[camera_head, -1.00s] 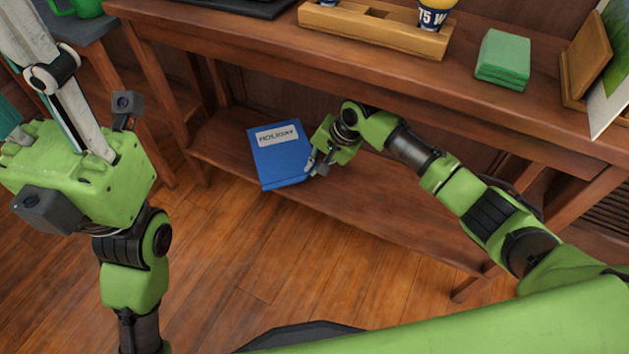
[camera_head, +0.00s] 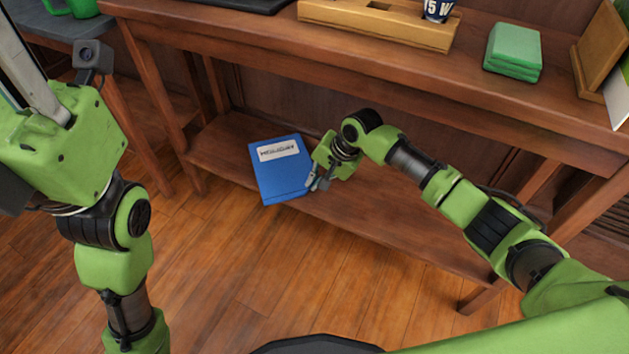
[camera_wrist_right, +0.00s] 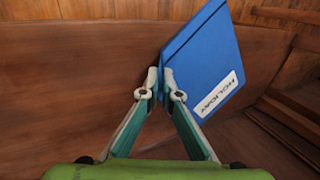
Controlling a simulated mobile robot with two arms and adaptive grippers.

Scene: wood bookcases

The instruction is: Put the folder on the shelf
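The blue folder (camera_head: 283,182), with a white HOLIDAY label, is at the left part of the low shelf (camera_head: 400,222). Its lower end sticks out past the shelf's front edge; I cannot tell if it rests on the board. My right gripper (camera_head: 314,183) is at the folder's right edge. In the right wrist view, the fingertips (camera_wrist_right: 159,82) are close together at the edge of the folder (camera_wrist_right: 208,58) and appear to pinch it. My left gripper (camera_head: 30,75) is raised at the upper left, away from the folder, its fingers partly cut off.
The upper table top (camera_head: 400,62) overhangs the shelf. On it are a wooden organizer (camera_head: 375,25) with a cup (camera_head: 438,9) and a green stack (camera_head: 513,52). The shelf is bare to the right of my right gripper. Wooden floor (camera_head: 250,270) is clear in front.

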